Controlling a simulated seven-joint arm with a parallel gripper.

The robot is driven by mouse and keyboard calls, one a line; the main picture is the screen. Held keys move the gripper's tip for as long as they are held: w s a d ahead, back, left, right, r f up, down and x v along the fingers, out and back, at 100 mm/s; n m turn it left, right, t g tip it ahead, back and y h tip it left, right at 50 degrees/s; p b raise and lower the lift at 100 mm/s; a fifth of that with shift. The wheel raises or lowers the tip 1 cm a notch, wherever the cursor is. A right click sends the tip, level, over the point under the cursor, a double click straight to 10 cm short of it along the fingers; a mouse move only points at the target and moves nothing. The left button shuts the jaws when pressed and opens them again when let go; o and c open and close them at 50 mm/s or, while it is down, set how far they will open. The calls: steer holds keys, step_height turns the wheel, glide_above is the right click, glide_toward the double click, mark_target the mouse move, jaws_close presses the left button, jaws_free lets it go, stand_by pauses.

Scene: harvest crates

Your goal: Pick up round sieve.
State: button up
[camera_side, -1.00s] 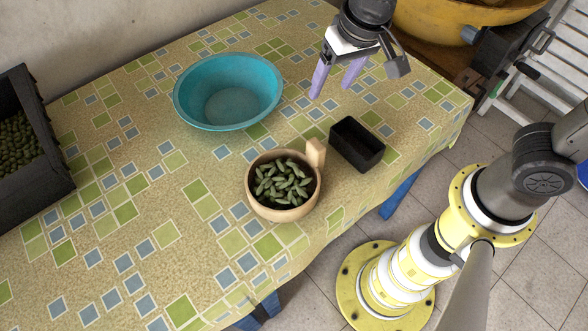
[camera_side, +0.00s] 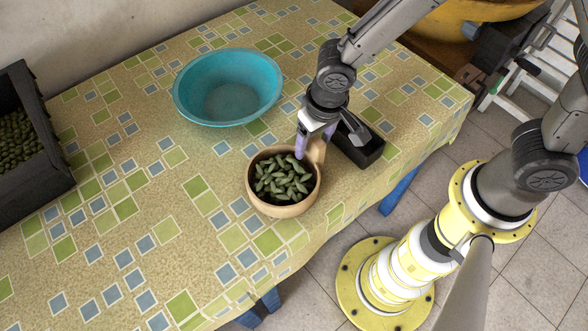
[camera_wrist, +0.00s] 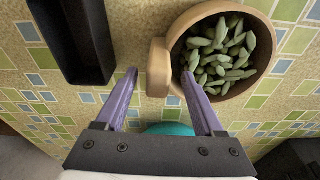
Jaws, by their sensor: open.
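The round sieve (camera_side: 256,206) is a tan bowl-like vessel with a short blocky handle, full of green pods. My gripper (camera_side: 306,148) is at the handle side of the sieve. In the wrist view my gripper (camera_wrist: 158,72) is open, with its purple fingers apart and the handle lying between the lines of their tips. I cannot tell whether either finger touches it.
A black rectangular tray (camera_side: 368,158) stands close to the right of the handle; it also shows in the wrist view (camera_wrist: 72,40). A teal basin (camera_side: 190,110) stands behind the sieve. A dark crate (camera_side: 40,180) of green produce is at the left. The table's front left is clear.

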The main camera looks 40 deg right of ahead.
mark_target(286, 172)
step_height(286, 172, down, 5)
steer(key=shift+d+r, duration=0.1)
steer(key=shift+r, duration=0.05)
jaws_close()
stand_by(0.4)
